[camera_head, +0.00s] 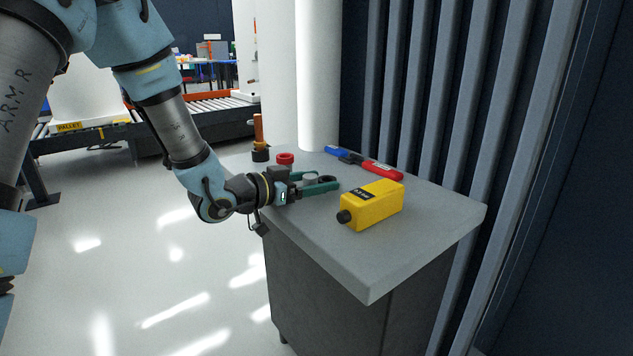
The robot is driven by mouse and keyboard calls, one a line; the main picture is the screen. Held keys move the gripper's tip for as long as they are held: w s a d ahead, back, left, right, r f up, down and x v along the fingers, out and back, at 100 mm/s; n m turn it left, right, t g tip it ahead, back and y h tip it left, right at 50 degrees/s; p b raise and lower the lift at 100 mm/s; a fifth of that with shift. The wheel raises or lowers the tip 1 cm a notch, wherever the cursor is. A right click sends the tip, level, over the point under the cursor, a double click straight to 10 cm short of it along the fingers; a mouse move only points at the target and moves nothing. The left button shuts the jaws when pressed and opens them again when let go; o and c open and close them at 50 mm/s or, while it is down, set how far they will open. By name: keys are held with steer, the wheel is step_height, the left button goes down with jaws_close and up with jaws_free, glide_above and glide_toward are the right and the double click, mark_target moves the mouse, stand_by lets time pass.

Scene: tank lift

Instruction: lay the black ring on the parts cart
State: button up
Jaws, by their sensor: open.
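The parts cart (425,235) is a grey-topped cabinet in the middle right. My gripper (324,182) has teal fingers, is open, and is low over the left part of the cart top. A small dark rounded shape (328,179) shows at the fingertips. It may be the black ring, but it is too small and partly covered to be sure. A light grey round piece (310,178) shows between the fingers. I cannot tell whether the fingers touch either one.
A yellow box with a black knob (374,205) lies right of my gripper. A red ring (285,158), an orange-handled piece with a black base (260,140) and a blue-and-red tool (364,162) are behind. The cart's front right is clear. A ribbed wall borders the right.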

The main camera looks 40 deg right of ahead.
steer(key=shift+r, duration=0.25)
steer(key=a+r, duration=0.1)
steer(key=a, duration=1.1)
steer(key=shift+w+r, duration=0.3)
steer(key=shift+w, duration=0.05)
steer(key=shift+d, duration=0.1)
